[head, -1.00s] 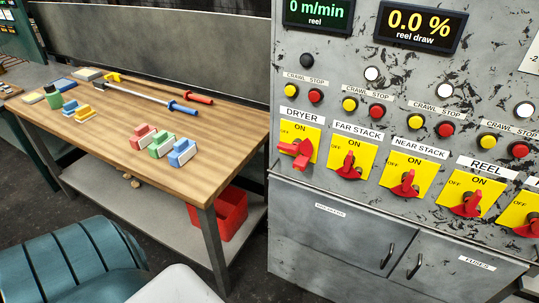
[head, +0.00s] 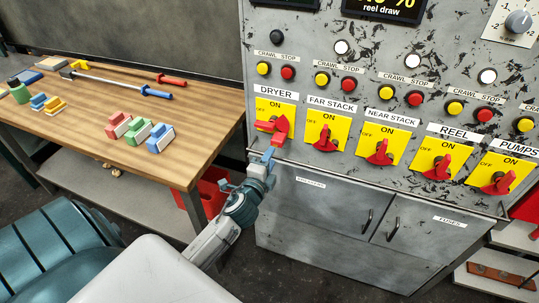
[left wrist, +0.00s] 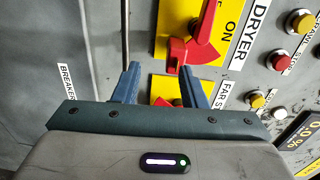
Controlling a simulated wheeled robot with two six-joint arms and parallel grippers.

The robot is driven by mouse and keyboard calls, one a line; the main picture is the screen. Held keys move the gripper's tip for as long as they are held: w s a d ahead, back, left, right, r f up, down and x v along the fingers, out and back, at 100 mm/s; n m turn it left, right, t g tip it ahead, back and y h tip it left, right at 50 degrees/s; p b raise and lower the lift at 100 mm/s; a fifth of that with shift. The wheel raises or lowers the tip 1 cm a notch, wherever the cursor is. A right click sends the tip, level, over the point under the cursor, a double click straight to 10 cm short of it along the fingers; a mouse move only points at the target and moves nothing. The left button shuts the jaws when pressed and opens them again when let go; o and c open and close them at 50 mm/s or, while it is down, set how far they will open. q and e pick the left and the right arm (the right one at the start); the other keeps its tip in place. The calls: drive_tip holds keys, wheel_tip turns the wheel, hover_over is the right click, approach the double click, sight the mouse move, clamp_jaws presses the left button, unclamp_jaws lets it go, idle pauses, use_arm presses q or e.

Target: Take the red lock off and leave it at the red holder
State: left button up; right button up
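The red lock (head: 279,138) sits at the red handle of the DRYER switch (head: 268,125) on the grey panel. The red parts run together, so I cannot tell exactly where lock and handle meet. The left wrist view shows the DRYER handle (left wrist: 205,30) and a wider red piece beneath it. My left gripper (head: 268,156) is just below the DRYER switch; in the left wrist view its two blue fingers (left wrist: 160,80) are apart with nothing held between them. The red holder, a red and white block (head: 118,124), stands on the wooden bench. My right gripper is not in view.
A green holder (head: 138,132) and a blue holder (head: 160,138) stand beside the red one. Long-handled tools (head: 120,83) lie farther back. The FAR STACK switch (head: 327,133) is close to the right of DRYER. Bare bench (head: 185,110) lies between holders and panel.

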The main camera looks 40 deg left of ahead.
sight(277, 142)
use_arm(q)
wheel_tip(277, 142, up, 2)
drive_tip(key=shift+w+r+t, duration=0.1)
drive_tip(key=shift+t, duration=0.2)
drive_tip(key=shift+p+x, duration=0.3)
drive_tip(key=shift+x, duration=3.05)
clamp_jaws()
drive_tip(key=shift+d, duration=0.1)
drive_tip(key=shift+v, duration=2.25)
